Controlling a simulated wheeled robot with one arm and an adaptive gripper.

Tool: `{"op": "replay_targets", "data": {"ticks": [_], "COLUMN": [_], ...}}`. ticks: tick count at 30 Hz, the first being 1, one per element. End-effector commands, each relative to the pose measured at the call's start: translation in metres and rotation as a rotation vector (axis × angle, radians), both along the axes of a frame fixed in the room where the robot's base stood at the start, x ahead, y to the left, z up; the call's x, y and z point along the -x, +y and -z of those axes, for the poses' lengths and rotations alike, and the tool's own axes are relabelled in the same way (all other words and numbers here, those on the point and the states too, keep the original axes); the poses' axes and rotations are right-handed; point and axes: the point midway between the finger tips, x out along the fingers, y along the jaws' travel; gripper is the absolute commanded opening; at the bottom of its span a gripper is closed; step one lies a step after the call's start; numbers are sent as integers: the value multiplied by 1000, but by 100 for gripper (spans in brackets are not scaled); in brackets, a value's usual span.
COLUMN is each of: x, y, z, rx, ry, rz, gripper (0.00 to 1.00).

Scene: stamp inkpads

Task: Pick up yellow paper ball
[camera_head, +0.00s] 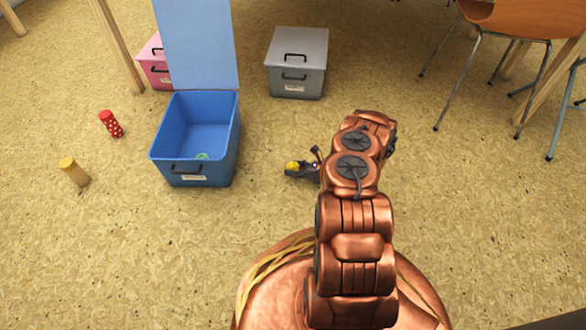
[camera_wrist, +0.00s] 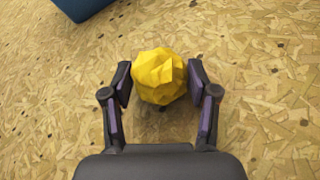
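The yellow paper ball (camera_wrist: 159,76) is a crumpled, faceted ball between the two fingers of my gripper (camera_wrist: 159,83) in the wrist view. In the head view, the ball (camera_head: 293,166) shows as a small yellow spot at my gripper (camera_head: 298,169), just right of the blue box. My arm hides part of the gripper there. I cannot tell whether the ball touches the floor.
An open blue box (camera_head: 165,145) with a small green thing (camera_head: 202,156) inside stands left of my gripper. Grey (camera_head: 297,62) and pink (camera_head: 153,62) boxes and a chair (camera_head: 515,18) are behind.

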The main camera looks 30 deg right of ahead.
Motion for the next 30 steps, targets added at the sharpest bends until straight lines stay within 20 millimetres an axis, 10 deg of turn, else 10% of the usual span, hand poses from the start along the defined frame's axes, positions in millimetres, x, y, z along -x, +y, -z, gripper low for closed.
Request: {"op": "replay_targets", "data": {"ticks": [16, 25, 30], "x": [0, -1, 36], "y": [0, 0, 16], "z": [-4, -43, -44], "rx": [0, 0, -5], "ry": [0, -1, 4], "rz": [0, 0, 2], "gripper": [43, 43, 43]}}
